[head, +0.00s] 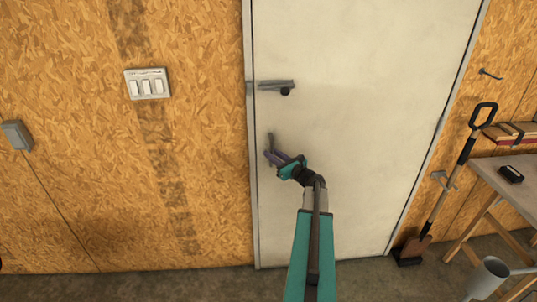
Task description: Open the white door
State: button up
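The white door (350,130) fills the middle of the head view and looks shut in its grey frame. A grey lever handle (272,84) sits near its left edge, roughly level, with a small dark round piece just below its right end. My gripper (270,148) is below the handle, in front of the door's left part, and apart from the handle. Its fingers point up and left. They are small and seen at an angle, so I cannot tell how far apart they are. I see nothing held in them.
A white triple switch plate (147,83) and a grey box (17,135) are on the chipboard wall at left. At right, a shovel (445,185) leans by the door frame, near a workbench (512,182) and a grey cylindrical container (487,278).

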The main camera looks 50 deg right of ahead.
jog(key=shift+w, duration=0.4)
grip_shut()
